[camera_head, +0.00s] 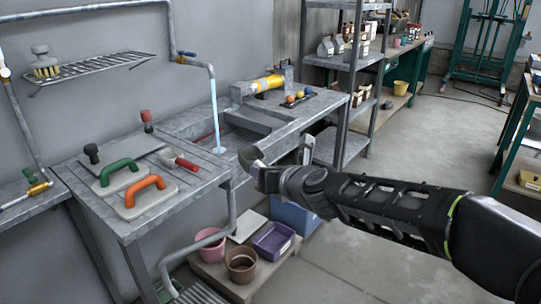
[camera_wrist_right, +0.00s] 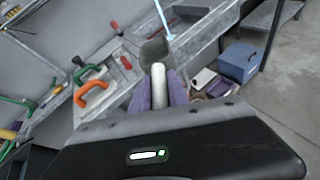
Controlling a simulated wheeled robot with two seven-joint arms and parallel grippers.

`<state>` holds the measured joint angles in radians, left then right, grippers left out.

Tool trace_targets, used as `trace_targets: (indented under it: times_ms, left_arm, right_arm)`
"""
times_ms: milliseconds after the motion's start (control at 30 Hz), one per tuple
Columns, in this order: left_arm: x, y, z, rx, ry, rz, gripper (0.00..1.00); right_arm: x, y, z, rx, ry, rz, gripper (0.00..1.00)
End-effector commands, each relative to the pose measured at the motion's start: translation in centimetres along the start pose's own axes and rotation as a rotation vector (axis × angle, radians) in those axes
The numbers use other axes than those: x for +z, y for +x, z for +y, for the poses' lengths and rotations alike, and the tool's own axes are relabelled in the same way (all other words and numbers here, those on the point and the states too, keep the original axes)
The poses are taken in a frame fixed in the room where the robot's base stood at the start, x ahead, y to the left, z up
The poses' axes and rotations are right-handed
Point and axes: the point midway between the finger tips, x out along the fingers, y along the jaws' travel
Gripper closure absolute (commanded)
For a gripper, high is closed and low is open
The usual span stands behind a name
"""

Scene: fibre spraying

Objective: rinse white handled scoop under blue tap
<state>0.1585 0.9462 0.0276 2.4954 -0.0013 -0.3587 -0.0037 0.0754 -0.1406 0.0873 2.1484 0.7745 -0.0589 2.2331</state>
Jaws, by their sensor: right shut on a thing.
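My right gripper (camera_head: 262,176) reaches in from the right and is shut on the white handle (camera_wrist_right: 159,86) of the scoop. The scoop's grey bowl (camera_wrist_right: 153,52) points away from the wrist, and it also shows at the gripper's tip in the head view (camera_head: 249,157). The tap (camera_head: 203,64) is a bent grey pipe over the sink (camera_head: 231,139), with a small blue part at its valve. A pale blue water stream (camera_head: 215,103) runs from it. In the head view the bowl is right of and apart from the stream; in the wrist view the stream (camera_wrist_right: 163,20) ends close above the bowl.
A side bench (camera_head: 132,225) left of the sink holds green- and orange-handled tools and a red-handled one. A pink pot (camera_head: 209,241), a brown pot (camera_head: 241,265) and a purple tub (camera_head: 273,240) stand below. Grey shelves (camera_head: 350,90) rise behind the sink's right end.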

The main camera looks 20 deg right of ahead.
Motion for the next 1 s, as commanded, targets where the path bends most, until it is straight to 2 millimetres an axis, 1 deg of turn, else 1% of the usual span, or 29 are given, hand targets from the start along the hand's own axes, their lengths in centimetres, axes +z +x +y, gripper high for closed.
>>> trace_targets:
  times_ms: [33,567,1000]
  left_arm:
    - [0.0,0.0,0.0,0.000,0.000,0.000,1.00]
    - [0.0,0.0,0.0,0.000,0.000,0.000,1.00]
    - [0.0,0.0,0.0,0.000,0.000,0.000,1.00]
  right_arm:
    - [-0.9,0.2,0.0,-0.028,0.010,0.000,1.00]
    - [-9.6,3.2,2.4,-0.354,0.143,-0.066,1.00]
    - [-9.3,3.0,2.2,-0.367,0.150,-0.078,1.00]
